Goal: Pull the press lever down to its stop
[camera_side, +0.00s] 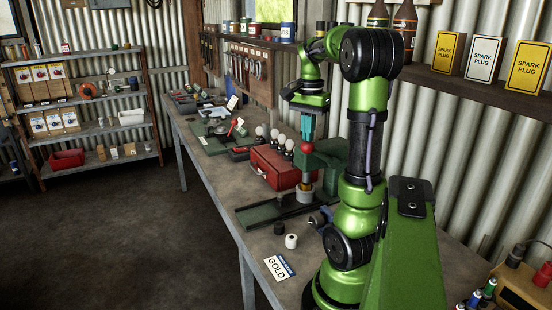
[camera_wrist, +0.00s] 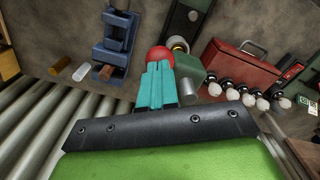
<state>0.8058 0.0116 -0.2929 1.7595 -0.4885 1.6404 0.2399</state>
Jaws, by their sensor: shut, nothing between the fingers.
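The press is a dark green machine (camera_side: 328,158) on the bench, with a green base plate (camera_side: 262,213) in front. Its lever ends in a red ball knob (camera_side: 306,147), which also shows in the wrist view (camera_wrist: 159,54); the lever's rod is mostly hidden. My gripper (camera_side: 307,136) points down with its teal fingers shut and empty. The fingertips are right above the ball in the side view. In the wrist view the fingers (camera_wrist: 155,68) overlap the ball's near edge; I cannot tell whether they touch it. The press head (camera_wrist: 189,72) is just right of them.
A red toolbox (camera_side: 274,167) stands left of the press, with several white bulbs (camera_wrist: 233,94) beside it. A blue stepped holder (camera_wrist: 114,42) is on the other side. A shelf with boxes (camera_side: 484,58) runs behind my arm.

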